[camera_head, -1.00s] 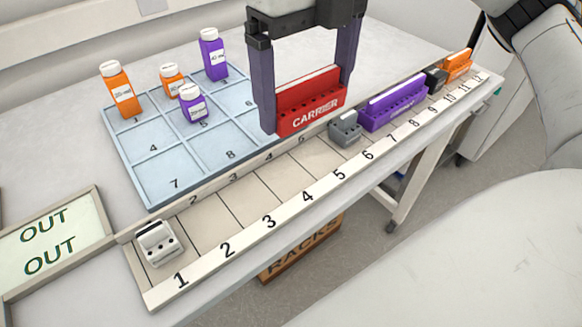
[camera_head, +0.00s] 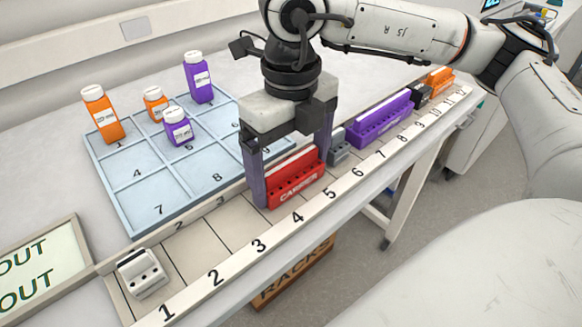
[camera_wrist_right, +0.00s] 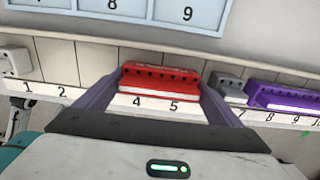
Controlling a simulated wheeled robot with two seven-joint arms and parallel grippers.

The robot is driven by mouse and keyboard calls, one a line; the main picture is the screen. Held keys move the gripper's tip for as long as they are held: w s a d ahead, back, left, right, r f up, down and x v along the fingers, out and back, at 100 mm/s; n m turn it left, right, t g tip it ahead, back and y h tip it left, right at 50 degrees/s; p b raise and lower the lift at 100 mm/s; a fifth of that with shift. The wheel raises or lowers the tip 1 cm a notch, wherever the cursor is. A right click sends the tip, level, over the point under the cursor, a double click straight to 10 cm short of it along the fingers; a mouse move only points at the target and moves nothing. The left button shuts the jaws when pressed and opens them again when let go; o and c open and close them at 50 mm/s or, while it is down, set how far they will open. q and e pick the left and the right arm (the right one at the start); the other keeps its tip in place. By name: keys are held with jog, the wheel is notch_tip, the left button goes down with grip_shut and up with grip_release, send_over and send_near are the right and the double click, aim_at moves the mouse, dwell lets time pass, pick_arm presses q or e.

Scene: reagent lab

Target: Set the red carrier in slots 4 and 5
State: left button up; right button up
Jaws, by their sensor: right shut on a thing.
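The red carrier (camera_head: 297,180) is between the fingers of my right gripper (camera_head: 292,172), which is shut on its two ends. In the head view it is low at the numbered rail (camera_head: 205,250), behind labels 4 and 5. In the right wrist view the red carrier (camera_wrist_right: 160,78) lines up with labels 4 and 5. Whether its underside touches the slot floor cannot be told. A grey block (camera_head: 338,148) sits just to its right at slot 6. My left gripper is not in view.
A white block (camera_head: 141,273) is in slot 1; slots 2 and 3 are bare. A purple carrier (camera_head: 380,122), a black block (camera_head: 420,95) and an orange carrier (camera_head: 438,80) stand further right. A blue grid tray (camera_head: 130,205) with several bottles lies behind the rail.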

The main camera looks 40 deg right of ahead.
aim_at(291, 161)
jog(key=shift+f, duration=0.15)
jog(key=o, duration=0.9)
notch_tip(291, 161, up, 12)
jog(key=shift+r+p, duration=0.2)
jog(key=shift+p, duration=0.35)
